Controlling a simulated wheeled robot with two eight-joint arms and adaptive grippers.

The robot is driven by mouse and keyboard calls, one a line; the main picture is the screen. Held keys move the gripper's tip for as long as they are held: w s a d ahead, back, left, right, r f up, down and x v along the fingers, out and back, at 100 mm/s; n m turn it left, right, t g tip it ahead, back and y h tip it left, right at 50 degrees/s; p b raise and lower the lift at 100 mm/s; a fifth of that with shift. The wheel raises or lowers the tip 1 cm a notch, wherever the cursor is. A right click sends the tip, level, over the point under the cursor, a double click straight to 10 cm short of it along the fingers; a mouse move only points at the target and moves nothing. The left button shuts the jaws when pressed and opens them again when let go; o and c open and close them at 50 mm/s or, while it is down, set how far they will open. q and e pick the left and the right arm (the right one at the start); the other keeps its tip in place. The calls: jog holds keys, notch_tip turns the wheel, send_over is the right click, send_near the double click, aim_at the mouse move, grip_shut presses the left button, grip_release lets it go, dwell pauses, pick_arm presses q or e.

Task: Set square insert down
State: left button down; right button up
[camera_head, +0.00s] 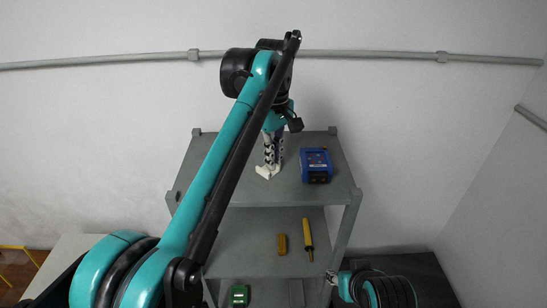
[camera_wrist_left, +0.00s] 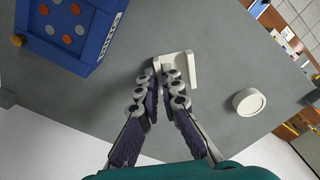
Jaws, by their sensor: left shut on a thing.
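The square insert is a cream, open-sided piece. In the left wrist view it (camera_wrist_left: 178,67) sits at the fingertips of my left gripper (camera_wrist_left: 163,75), which is shut on one edge of it. In the head view the insert (camera_head: 266,171) shows below my left gripper (camera_head: 272,160), over the top shelf of the grey rack (camera_head: 231,188). I cannot tell if it touches the shelf. My right gripper (camera_head: 332,277) shows small at the lower right, beside the rack; its jaws are unclear.
A blue device (camera_head: 316,166) stands right of the insert; its box (camera_wrist_left: 75,30) also shows in the wrist view. A cream round piece (camera_wrist_left: 250,101) lies on the top shelf. Yellow tools (camera_head: 308,235) and a green device (camera_head: 239,294) are lower.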

pick_arm(q)
jog(key=c, duration=1.7)
grip_release()
jog(key=shift+f, duration=0.1)
notch_tip(320, 180, up, 5)
jog(key=shift+r, duration=0.15)
notch_tip(320, 180, up, 7)
jog(key=p, duration=0.4)
